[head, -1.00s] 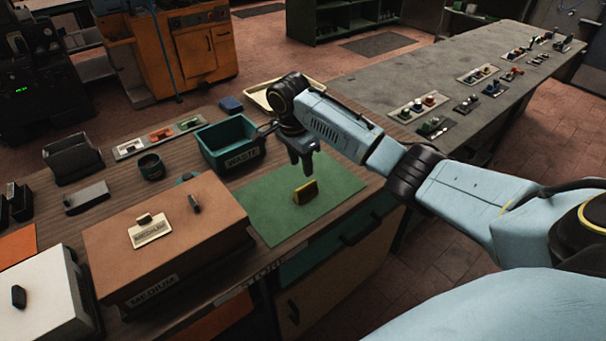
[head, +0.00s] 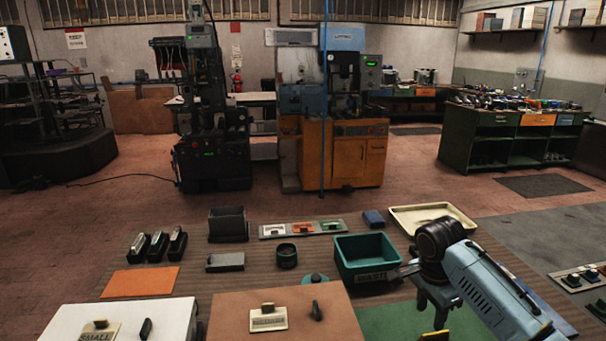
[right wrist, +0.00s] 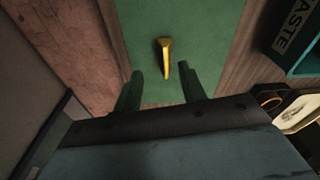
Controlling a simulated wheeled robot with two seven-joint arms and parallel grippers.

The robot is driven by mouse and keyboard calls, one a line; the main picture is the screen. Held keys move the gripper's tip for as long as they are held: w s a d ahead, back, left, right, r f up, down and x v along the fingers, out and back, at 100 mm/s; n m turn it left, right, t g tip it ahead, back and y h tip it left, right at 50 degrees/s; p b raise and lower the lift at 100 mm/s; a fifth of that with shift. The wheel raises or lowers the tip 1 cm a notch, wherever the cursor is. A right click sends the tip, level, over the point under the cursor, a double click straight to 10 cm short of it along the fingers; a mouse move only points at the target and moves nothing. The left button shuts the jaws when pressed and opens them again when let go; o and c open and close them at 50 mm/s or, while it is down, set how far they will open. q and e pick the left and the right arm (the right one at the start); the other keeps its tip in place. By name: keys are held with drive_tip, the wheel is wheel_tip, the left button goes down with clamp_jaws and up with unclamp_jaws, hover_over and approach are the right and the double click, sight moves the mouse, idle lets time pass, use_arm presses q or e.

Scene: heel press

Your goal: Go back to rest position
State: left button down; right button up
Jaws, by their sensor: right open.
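My right gripper (head: 436,308) hangs at the lower right of the head view, above the green mat (head: 385,322). In the right wrist view its two fingers (right wrist: 160,92) are apart with nothing between them. In the head view only the top of the block (head: 434,336) shows at the bottom edge. My left gripper is in neither view.
A teal waste bin (head: 367,258) and a cream tray (head: 402,222) stand beside my right arm. A brown box (head: 240,312) and a white box (head: 160,318) fill the front left. Black machines and an orange cabinet (head: 345,150) stand beyond open floor.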

drive_tip(key=s+a+f+n, duration=0.2)
drive_tip(key=f, duration=0.1)
drive_tip(key=s+a+f+n, duration=0.2)
drive_tip(key=s+a, duration=0.1)
drive_tip(key=shift+s+f+t+y, duration=0.1)
drive_tip(key=shift+f+t+y, duration=0.2)
drive_tip(key=shift+f, duration=0.1)
drive_tip(key=s+a+f+n+t+y, duration=0.1)
drive_tip(key=s+a+f+n, duration=0.4)
drive_tip(key=s, duration=0.4)
drive_tip(key=s+d+r+n+t, duration=0.1)
drive_tip(key=s+r+n+t, duration=0.15)
drive_tip(key=s+n, duration=0.95)
drive_tip(key=s+f+m+g+b, duration=0.1)
drive_tip(key=s+f+m+b, duration=0.15)
drive_tip(key=f, duration=1.05)
drive_tip(key=s+f+m+g+b, duration=0.1)
drive_tip(key=s+f, duration=0.2)
drive_tip(key=f, duration=1)
drive_tip(key=s+d+f+b, duration=0.1)
drive_tip(key=s+f+b, duration=0.1)
drive_tip(key=s+f, duration=0.6)
drive_tip(key=s+d+f+g+b, duration=0.1)
drive_tip(key=s+f+b, duration=0.1)
drive_tip(key=s+f, duration=0.6)
wheel_tip(320, 180, down, 4)
drive_tip(key=shift+d+f, duration=0.1)
drive_tip(key=shift+d, duration=0.25)
